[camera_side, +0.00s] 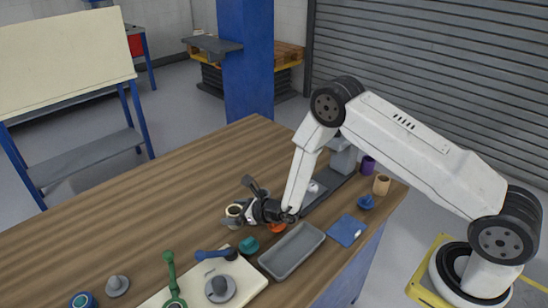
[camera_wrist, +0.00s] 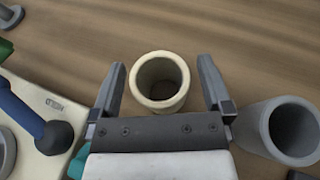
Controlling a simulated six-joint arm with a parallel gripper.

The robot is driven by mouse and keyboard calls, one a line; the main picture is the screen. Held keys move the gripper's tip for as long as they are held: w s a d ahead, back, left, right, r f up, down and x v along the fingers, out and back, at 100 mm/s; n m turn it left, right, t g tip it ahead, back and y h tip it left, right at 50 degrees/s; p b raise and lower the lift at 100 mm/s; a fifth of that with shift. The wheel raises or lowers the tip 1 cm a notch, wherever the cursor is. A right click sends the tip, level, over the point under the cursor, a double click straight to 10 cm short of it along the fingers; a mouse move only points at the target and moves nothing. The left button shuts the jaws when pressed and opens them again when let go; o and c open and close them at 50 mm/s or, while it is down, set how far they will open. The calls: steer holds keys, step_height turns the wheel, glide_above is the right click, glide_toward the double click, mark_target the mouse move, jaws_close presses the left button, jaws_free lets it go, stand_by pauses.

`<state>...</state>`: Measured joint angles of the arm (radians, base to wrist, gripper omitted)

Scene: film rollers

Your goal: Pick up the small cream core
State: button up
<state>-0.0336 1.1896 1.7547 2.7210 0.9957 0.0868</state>
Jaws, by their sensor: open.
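The small cream core (camera_wrist: 160,104) is a short hollow cylinder standing upright on the wooden table, its open top facing up. In the wrist view it sits between the two fingers of my gripper (camera_wrist: 161,66), which are apart, with a gap on each side of it. In the side view the cream core (camera_side: 235,212) is at the tip of my gripper (camera_side: 242,205), partly covered by the fingers. My gripper is low over the table and holds nothing.
A grey hollow cylinder (camera_wrist: 262,128) stands close to the right finger in the wrist view. A cream board (camera_wrist: 35,125) with a blue-handled tool (camera_wrist: 25,115) lies at left. Table beyond the core is clear.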

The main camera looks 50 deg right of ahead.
stand_by(0.4)
steer(key=c, duration=1.2)
steer(key=shift+c, duration=0.2)
steer(key=shift+r, duration=0.1)
steer(key=shift+r, duration=1)
steer(key=s+d+r, duration=0.1)
steer(key=s+r, duration=0.9)
steer(key=s, duration=0.4)
steer(key=shift+d+r, duration=0.35)
steer(key=shift+r, duration=0.05)
